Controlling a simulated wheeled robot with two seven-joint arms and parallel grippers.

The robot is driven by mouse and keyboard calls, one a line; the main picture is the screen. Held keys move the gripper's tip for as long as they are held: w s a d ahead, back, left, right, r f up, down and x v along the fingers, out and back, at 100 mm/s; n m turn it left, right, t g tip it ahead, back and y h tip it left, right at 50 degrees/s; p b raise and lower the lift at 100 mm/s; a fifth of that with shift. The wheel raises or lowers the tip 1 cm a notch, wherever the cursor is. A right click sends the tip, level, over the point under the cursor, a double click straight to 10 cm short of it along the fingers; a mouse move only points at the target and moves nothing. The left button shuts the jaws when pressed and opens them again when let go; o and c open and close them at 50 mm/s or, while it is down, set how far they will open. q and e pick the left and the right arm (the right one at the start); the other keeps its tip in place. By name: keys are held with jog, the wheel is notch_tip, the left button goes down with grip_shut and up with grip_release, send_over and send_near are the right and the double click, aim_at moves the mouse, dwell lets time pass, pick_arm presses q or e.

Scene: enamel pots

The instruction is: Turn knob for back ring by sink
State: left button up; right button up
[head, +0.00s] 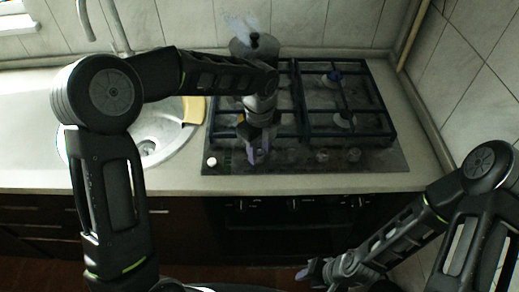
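The gas stove (385,160) has a dark front panel with a row of knobs. A pale knob (212,162) is at the panel's left end, towards the sink (160,151). More knobs (322,156) sit right of centre. My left gripper (258,152) points down at the panel's left part, its fingertips at knob height. The fingers look slightly apart, but whether they grip a knob between them is hidden. The back ring by the sink lies under a pot (255,46). My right gripper (316,270) is low, in front of the counter, away from the stove; its finger gap is unclear.
The pot stands on the back left of the black grates (345,102), behind my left forearm. A faucet (117,28) rises behind the sink. A tiled wall (480,85) closes the right side. The counter front edge (330,190) lies below the knob panel.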

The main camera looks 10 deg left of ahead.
pick_arm(q)
jog(key=o, duration=0.3)
jog(key=shift+r+b, duration=0.5)
jog(key=shift+r, duration=3.4)
